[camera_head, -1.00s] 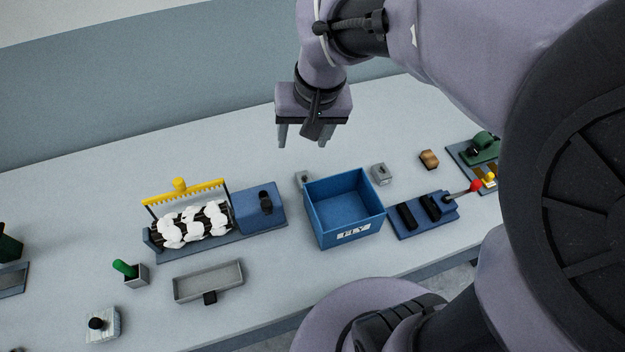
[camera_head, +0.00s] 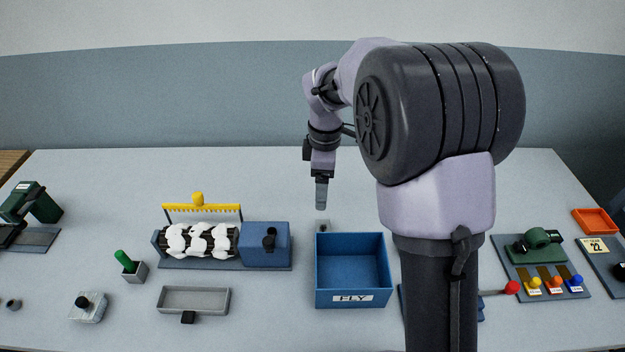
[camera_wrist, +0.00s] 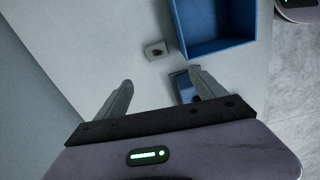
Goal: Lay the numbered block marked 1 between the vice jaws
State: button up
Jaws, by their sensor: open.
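A small grey block (camera_head: 323,226) stands behind the left rear corner of the blue bin. It also shows in the wrist view (camera_wrist: 156,50) with a dark mark on top; I cannot read a number. My gripper (camera_head: 321,208) is open and empty, above the table near this block. In the wrist view its two fingers (camera_wrist: 162,78) are apart, with the block beyond the tips. The blue vice (camera_head: 481,309) is mostly hidden behind my arm; its red-knobbed handle (camera_head: 512,287) sticks out to the right. Its jaws are hidden now.
The blue bin (camera_head: 353,300) labelled FLY stands in front of the block. A carding device (camera_head: 264,240) with a blue box is to its left. A grey tray (camera_head: 194,300) lies in front. A green device (camera_head: 540,250) is at right. The rear table is clear.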

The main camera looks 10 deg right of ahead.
jog(key=n+b, duration=0.1)
jog(key=b, duration=0.4)
send_near(323, 228)
jog(key=f, duration=0.5)
jog(key=shift+w+a+f, duration=0.1)
jog(key=shift+a, duration=0.25)
jog(key=f+b, duration=0.2)
jog(key=f, duration=0.1)
jog(key=d+f+b, duration=0.1)
jog(key=f, duration=0.1)
jog(key=shift+f, duration=0.15)
jog(key=shift+a+r, duration=0.1)
jog(key=shift+r, duration=0.1)
grip_shut()
